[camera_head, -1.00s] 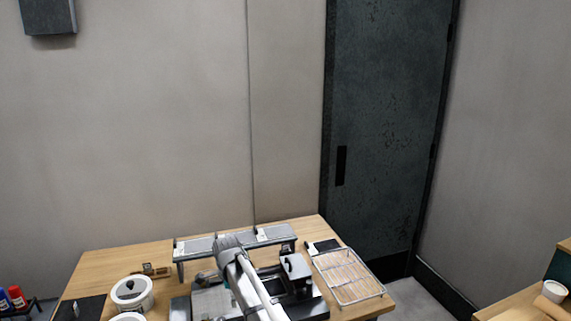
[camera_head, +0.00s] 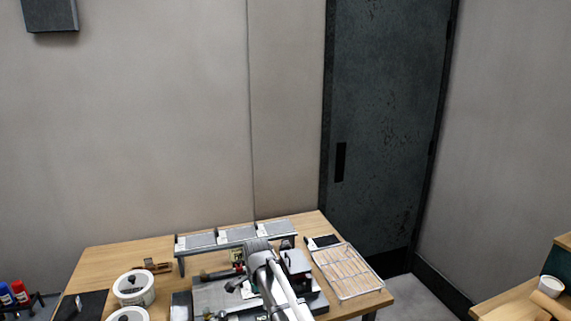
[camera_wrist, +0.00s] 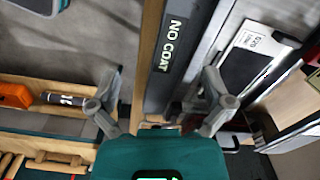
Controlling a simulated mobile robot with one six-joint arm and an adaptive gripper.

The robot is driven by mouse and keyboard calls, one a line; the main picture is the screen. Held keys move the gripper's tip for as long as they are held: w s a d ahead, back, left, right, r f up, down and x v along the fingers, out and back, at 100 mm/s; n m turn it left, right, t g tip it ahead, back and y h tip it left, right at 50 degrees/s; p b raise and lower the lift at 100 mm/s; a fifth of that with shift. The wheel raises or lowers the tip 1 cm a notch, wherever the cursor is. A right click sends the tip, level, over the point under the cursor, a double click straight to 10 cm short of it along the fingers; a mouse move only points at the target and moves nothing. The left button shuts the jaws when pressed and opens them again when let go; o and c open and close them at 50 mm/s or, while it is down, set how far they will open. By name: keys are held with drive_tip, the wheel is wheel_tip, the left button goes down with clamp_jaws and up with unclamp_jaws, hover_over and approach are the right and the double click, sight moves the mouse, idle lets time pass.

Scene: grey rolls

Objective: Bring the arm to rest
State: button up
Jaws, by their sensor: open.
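My gripper (camera_wrist: 163,82) is open in the wrist view, with its two grey fingers spread wide and nothing held between them. A dark strip lettered "NO COAT" (camera_wrist: 172,45) lies beyond the gap between the fingers. In the head view my white and grey arm reaches over the bench (camera_head: 110,260) from the lower edge. My fingers cannot be made out there.
A wire rack (camera_head: 347,270) stands at the bench's right, white round pots (camera_head: 134,288) at its left, and a raised shelf (camera_head: 237,236) along the back. The wrist view shows an orange object (camera_wrist: 15,95) and a dark cylinder (camera_wrist: 65,99). Open floor lies right of the bench.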

drive_tip(key=s+d+n, duration=0.5)
drive_tip(key=s+d, duration=0.3)
drive_tip(key=d, duration=0.4)
drive_tip(key=s+d+n, duration=0.6)
drive_tip(key=s+d, duration=0.2)
drive_tip(key=d, duration=0.5)
drive_tip(key=shift+d, duration=0.15)
